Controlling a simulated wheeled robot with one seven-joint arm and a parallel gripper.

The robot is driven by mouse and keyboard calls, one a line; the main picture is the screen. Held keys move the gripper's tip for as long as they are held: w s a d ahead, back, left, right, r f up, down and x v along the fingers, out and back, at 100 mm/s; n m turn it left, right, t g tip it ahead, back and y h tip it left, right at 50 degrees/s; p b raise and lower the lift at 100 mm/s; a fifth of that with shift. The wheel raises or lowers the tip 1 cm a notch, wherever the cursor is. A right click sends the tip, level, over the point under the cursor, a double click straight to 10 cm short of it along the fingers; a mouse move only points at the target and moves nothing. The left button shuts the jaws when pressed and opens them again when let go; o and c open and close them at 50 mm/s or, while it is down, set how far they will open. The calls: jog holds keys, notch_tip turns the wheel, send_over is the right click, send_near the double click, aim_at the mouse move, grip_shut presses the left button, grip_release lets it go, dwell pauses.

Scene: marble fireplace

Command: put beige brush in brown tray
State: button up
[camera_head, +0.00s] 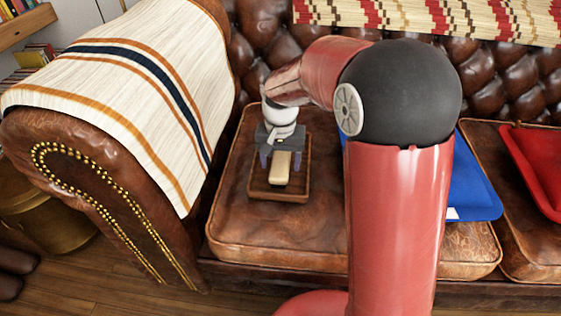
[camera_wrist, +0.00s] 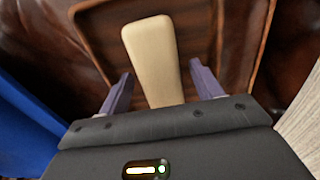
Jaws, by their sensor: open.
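The beige brush (camera_head: 281,168) lies in the brown tray (camera_head: 279,197) on the leather sofa cushion. In the wrist view the brush (camera_wrist: 152,58) reaches back between the fingers of my gripper (camera_wrist: 161,88), and the tray (camera_wrist: 245,40) shows around it. My gripper (camera_head: 278,160) is over the tray with its fingers apart, one on each side of the brush, with gaps between. The rear end of the brush is hidden by the gripper body.
The sofa armrest with a striped blanket (camera_head: 125,85) rises at the left. The seat cushion (camera_head: 270,235) is clear in front of the tray.

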aim_at(280, 161)
notch_tip(280, 161, up, 11)
jog(key=p, duration=0.2)
jog(key=s+d+r+t, duration=0.2)
jog(key=s+d+r, duration=0.35)
jog(key=s, duration=0.35)
jog(key=s+d+f+n+t, duration=0.2)
jog(key=s+d, duration=0.3)
jog(key=s, duration=0.8)
jog(key=shift+s+f+t, duration=0.15)
jog(key=shift+f+t, duration=0.05)
jog(key=shift+t, duration=0.6)
notch_tip(280, 161, up, 3)
jog(key=p, duration=0.2)
jog(key=shift+p, duration=0.3)
